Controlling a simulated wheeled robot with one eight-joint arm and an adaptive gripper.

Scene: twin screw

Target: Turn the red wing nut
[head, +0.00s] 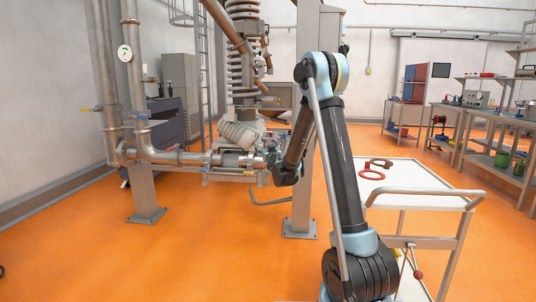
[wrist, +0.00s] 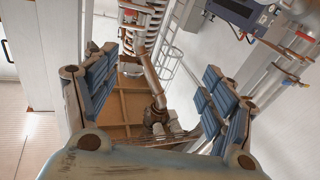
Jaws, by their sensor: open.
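I cannot make out the red wing nut in either view. My gripper (wrist: 158,78) is open in the wrist view, with its blue-grey padded fingers spread at left and right and nothing held between them. Beyond the gap are a brown panel and a metal pipe with a fitting (wrist: 158,112). In the head view my arm's end reaches the right end of the horizontal steel pipe (head: 190,157), and my own arm hides part of that area. I cannot tell whether the gripper touches the pipe.
A grey post (head: 303,210) stands close beside my arm. Workbenches (head: 480,120) line the right side. The orange floor (head: 200,250) in front is clear.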

